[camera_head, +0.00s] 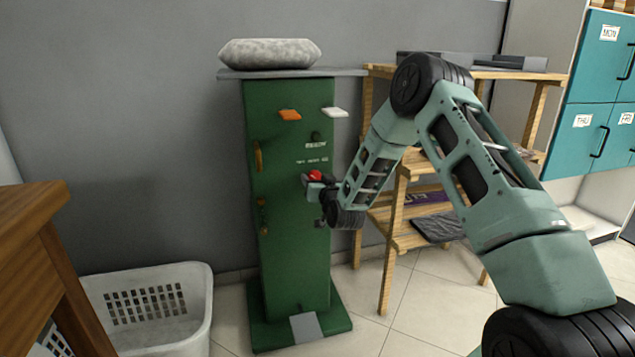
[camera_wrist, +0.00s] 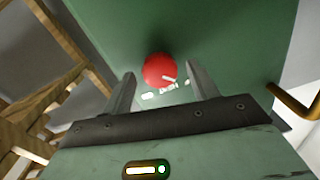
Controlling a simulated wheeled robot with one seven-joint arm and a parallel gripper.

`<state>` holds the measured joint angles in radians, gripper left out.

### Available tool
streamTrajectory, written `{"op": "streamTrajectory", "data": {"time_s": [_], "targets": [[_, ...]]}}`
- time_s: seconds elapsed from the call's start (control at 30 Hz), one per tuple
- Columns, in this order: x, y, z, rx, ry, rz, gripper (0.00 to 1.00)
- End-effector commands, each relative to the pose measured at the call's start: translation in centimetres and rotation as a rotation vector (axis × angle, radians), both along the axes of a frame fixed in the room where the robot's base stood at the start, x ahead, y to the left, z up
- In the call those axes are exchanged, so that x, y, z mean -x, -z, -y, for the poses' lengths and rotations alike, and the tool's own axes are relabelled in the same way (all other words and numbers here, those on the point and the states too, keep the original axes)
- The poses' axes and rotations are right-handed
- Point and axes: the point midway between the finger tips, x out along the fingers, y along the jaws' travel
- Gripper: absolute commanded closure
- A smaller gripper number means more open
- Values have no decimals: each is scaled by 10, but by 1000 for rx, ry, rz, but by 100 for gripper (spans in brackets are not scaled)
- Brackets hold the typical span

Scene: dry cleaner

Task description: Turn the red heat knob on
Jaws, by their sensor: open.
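The red heat knob (camera_wrist: 158,69) is on the face of the green cabinet (camera_wrist: 225,30), between my fingers in the wrist view. It also shows small in the head view (camera_head: 315,175), at the tip of my arm. A white mark and small white lettering lie beside the knob. My gripper (camera_wrist: 162,88) is open, with one finger on each side of the knob and a visible gap to both. Whether the fingertips touch the panel cannot be told. In the head view my gripper (camera_head: 309,180) partly hides the knob.
The green cabinet also carries an orange lever (camera_head: 290,114), a white lever (camera_head: 335,112) and a brass handle (camera_head: 258,157). A grey pad (camera_head: 270,53) lies on top. A wooden shelf (camera_head: 400,200) stands behind my arm at right. A white basket (camera_head: 150,305) stands on the floor at left.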

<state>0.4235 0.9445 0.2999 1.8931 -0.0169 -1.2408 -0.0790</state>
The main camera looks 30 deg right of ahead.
Motion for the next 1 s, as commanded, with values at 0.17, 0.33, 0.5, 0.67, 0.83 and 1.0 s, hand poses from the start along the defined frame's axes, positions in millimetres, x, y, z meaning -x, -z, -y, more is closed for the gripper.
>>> {"op": "streamTrajectory", "data": {"time_s": [0.17, 0.33, 0.5, 0.67, 0.83, 1.0], "targets": [[0, 0, 0, 0, 0, 0, 41], [0, 0, 0, 0, 0, 0, 77], [0, 0, 0, -1, 0, 0, 86], [0, 0, 0, -18, 0, 5, 86], [0, 1, 0, -80, 0, 23, 85], [1, 2, 1, -192, 1, 56, 85]]}}
